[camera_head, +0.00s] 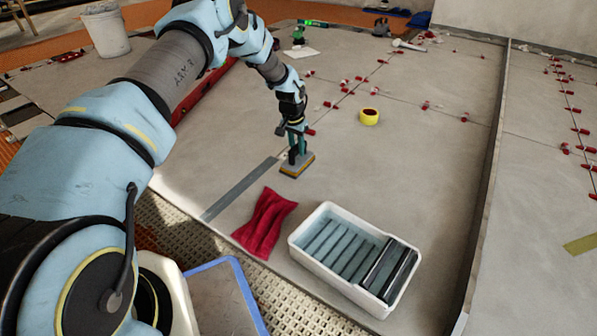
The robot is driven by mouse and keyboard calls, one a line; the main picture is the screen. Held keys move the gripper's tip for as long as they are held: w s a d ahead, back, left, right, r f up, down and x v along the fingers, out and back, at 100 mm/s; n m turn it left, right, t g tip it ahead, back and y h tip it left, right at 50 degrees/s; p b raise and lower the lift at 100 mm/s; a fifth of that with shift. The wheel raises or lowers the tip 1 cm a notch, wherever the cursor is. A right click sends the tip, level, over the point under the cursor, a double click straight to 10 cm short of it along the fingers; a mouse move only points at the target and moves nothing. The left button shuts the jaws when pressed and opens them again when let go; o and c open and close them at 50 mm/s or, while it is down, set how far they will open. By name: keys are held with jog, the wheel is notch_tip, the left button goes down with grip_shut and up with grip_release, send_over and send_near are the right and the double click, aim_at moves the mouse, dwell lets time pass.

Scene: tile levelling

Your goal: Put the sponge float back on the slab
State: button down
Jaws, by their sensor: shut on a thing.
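The sponge float (296,166) has a grey top plate and a yellow-orange sponge underneath. My gripper (297,145) is shut on the float's upright handle, at the end of my blue arm. The float is upright and roughly level, at or just above the grey slab (420,165); I cannot tell whether its sponge touches the surface. The fingertips are small and dark here, and they partly hide the handle.
A white wash tub (299,242) with rollers and a red cloth (265,221) lie in front of the float. Red levelling clips (425,105) dot the joints. A dark upright edge (490,180) runs along the right.

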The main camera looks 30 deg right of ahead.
aim_at(297, 163)
notch_tip(297, 163, down, 7)
jog(key=b, duration=0.2)
jog(key=shift+r+b, duration=0.1)
jog(key=shift+b, duration=0.25)
jog(key=c, duration=0.6)
grip_release()
jog(key=shift+c, duration=0.2)
